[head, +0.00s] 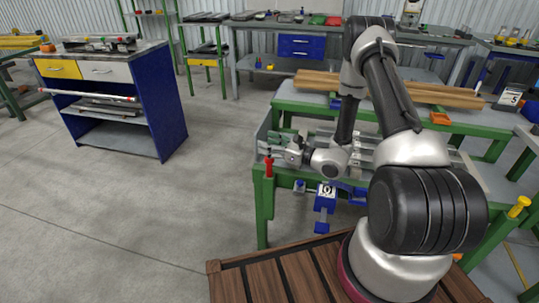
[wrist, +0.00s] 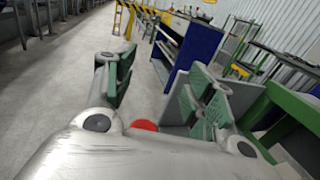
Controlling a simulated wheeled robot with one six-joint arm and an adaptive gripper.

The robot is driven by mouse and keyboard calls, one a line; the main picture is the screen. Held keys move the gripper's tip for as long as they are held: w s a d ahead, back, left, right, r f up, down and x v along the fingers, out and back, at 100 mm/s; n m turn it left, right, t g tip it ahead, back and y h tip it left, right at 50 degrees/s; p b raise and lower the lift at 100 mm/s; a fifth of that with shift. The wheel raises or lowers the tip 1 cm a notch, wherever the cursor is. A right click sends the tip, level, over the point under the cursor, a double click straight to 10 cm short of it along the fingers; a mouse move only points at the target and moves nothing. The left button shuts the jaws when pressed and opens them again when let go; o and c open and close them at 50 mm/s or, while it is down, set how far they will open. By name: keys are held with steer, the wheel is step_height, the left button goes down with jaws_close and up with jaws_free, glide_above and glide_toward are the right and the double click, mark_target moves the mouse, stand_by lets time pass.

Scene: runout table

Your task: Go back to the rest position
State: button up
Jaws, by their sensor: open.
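My gripper (head: 281,149) is at the left end of the green-framed runout table (head: 263,205), low beside the table's end plate and above a red-handled part (head: 268,165). In the wrist view my gripper (wrist: 160,88) has its two green-padded fingers spread wide, with nothing held between them. A round red top (wrist: 143,125) shows between the finger bases there. A grey plate (wrist: 178,108) stands close behind the right finger; I cannot tell if they touch. My arm hides part of the table top.
Wooden boards (head: 315,82) and an orange tray (head: 440,119) lie on the table's far side. A blue cabinet (head: 157,100) stands at the left, and a workbench with blue drawers (head: 300,46) at the back. The floor (head: 130,215) left of the table is clear.

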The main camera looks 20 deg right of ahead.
steer(key=shift+r, duration=0.75)
